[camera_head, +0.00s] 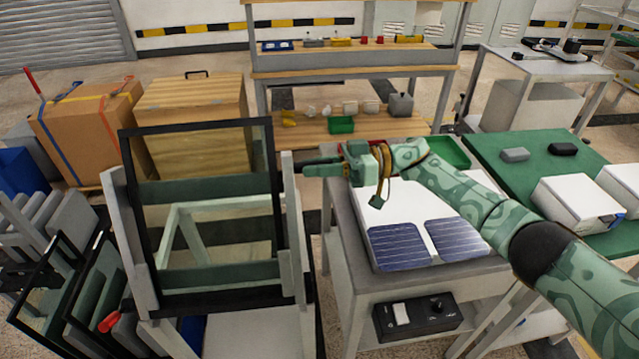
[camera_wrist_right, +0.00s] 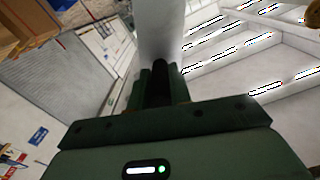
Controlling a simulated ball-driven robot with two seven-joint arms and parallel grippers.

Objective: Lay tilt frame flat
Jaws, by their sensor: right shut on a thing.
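The tilt frame (camera_head: 292,215) stands nearly upright at the left of centre in the head view, with pale grey side posts. A black-edged glass pane (camera_head: 215,195) rests against it, and green bars show behind the glass. My right gripper (camera_head: 299,168) is at the upper part of the frame's right post and is shut on it. In the right wrist view a pale grey bar (camera_wrist_right: 160,32), which looks like this post, runs up from between the fingers (camera_wrist_right: 162,82). The exact contact is partly hidden. My left gripper is not in view.
A grey bench (camera_head: 340,235) with a white board and two blue solar cells (camera_head: 398,247) stands right of the frame. A black control box (camera_head: 415,316) is on its front. More black-framed panes (camera_head: 85,285) lean at lower left. A green table (camera_head: 490,150) is right.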

